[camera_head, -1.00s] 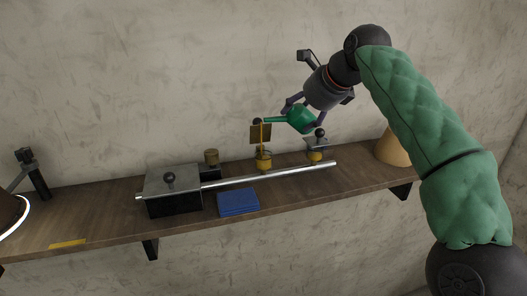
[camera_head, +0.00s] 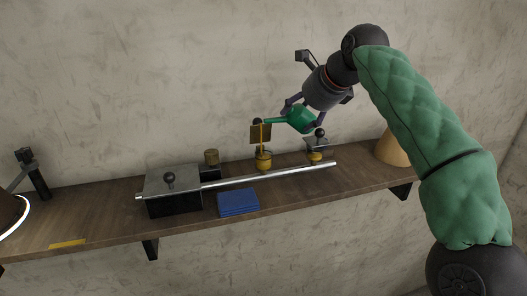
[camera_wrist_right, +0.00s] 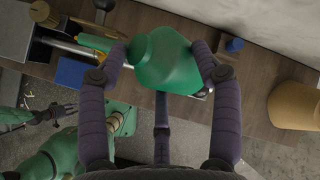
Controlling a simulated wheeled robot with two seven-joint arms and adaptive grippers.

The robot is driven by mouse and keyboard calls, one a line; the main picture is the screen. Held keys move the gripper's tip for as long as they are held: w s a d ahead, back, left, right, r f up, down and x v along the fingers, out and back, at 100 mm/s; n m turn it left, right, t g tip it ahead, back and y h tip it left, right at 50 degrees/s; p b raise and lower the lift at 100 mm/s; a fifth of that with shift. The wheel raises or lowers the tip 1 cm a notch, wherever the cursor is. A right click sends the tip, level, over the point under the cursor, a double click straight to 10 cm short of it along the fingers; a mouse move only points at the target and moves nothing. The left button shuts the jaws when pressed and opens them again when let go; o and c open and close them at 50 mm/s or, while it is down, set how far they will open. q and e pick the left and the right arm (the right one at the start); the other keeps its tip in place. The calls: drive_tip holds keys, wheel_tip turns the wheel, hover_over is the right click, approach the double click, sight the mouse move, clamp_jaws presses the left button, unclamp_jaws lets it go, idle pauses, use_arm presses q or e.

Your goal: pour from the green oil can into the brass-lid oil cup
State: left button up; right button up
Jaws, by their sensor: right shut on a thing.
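My right gripper (camera_head: 304,111) is shut on the green oil can (camera_head: 299,120), which it holds above the shelf. In the right wrist view the can (camera_wrist_right: 165,60) sits between both fingers. Its spout points left, ending above the brass-lid oil cup (camera_head: 263,160). The cup's square brass lid (camera_head: 260,133) stands raised, and a thin orange stream runs down in front of it toward the cup. The level inside the cup cannot be made out. My left gripper (camera_wrist_right: 57,113) shows small at the lower left of the right wrist view; its jaws are unclear.
A silver bar (camera_head: 270,176) runs along the wooden shelf (camera_head: 100,217) from a grey block (camera_head: 173,191). A blue pad (camera_head: 238,203) lies in front. Another yellow-based cup (camera_head: 315,156) stands right of the oil cup, then a tan cone (camera_head: 393,150). The shelf's left front is mostly clear.

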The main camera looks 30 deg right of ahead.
drive_tip(key=shift+s+d+r+m+t+y, duration=0.1)
drive_tip(key=shift+d+m+t+y, duration=0.3)
drive_tip(key=shift+y, duration=0.3)
drive_tip(key=shift+s+d+r+m+y, duration=0.1)
drive_tip(key=shift+d+r+m+y, duration=0.2)
drive_tip(key=shift+d+r+y, duration=0.35)
drive_tip(key=shift+r, duration=0.15)
drive_tip(key=shift+s+d+f+m+t+y, duration=0.1)
drive_tip(key=shift+d+f+m+t+y, duration=0.1)
drive_tip(key=shift+d+y, duration=0.15)
drive_tip(key=shift+s+d+f+m+t+y, duration=0.1)
drive_tip(key=shift+d+m+y, duration=0.1)
drive_tip(key=shift+d+y, duration=0.15)
drive_tip(key=shift+s+d+r+m+t+y, duration=0.15)
drive_tip(key=shift+d+m+t+y, duration=0.3)
drive_tip(key=shift+y, duration=0.25)
drive_tip(key=shift+s+d+r+m+t+y, duration=0.15)
drive_tip(key=shift+d+m+t+y, duration=0.2)
drive_tip(key=shift+d+m+y, duration=0.25)
